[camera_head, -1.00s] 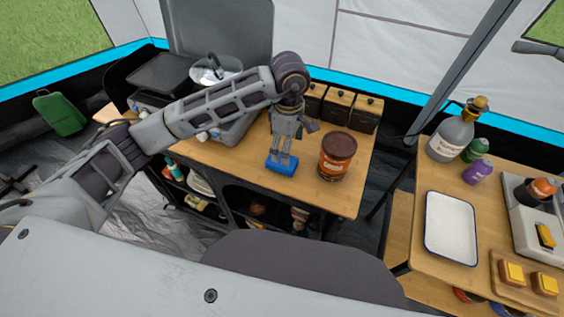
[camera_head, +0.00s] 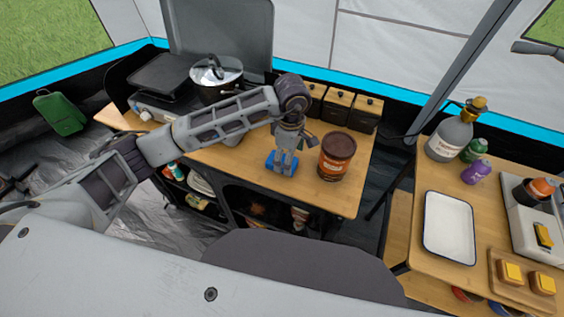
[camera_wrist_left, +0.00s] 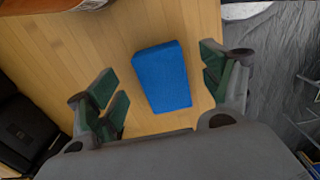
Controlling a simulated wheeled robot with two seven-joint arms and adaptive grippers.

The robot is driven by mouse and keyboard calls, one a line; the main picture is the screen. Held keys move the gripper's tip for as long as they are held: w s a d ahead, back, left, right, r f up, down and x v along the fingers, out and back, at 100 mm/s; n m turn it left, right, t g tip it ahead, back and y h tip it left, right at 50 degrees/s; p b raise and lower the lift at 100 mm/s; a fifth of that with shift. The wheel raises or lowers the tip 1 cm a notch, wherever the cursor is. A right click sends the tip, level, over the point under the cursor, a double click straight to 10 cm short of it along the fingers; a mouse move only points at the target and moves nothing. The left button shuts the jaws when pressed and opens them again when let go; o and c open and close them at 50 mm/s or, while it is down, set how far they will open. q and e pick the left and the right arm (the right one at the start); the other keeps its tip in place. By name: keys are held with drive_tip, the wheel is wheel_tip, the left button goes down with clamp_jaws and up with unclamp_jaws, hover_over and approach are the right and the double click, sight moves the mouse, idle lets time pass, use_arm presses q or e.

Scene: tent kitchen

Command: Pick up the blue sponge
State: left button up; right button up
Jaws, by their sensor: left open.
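The blue sponge (camera_head: 282,163) lies flat on the wooden counter, left of the brown tin. In the left wrist view the sponge (camera_wrist_left: 162,77) lies between the two spread fingers, slightly beyond their tips. My left gripper (camera_head: 282,166) points down over the sponge and partly hides it in the head view. The left gripper (camera_wrist_left: 160,88) is open, with green-padded fingers on either side and nothing held. The head view does not show clearly whether the fingers touch the sponge. My right gripper is in neither view.
A brown tin (camera_head: 337,157) stands close right of the sponge. A stove with a lidded pot (camera_head: 216,80) is at the left. A side table holds a white tray (camera_head: 449,228). The counter's front edge (camera_head: 322,207) is near.

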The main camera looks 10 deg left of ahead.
use_arm(q)
drive_tip(key=f, duration=0.2)
drive_tip(key=shift+d+f, duration=0.2)
drive_tip(key=shift+f, duration=0.4)
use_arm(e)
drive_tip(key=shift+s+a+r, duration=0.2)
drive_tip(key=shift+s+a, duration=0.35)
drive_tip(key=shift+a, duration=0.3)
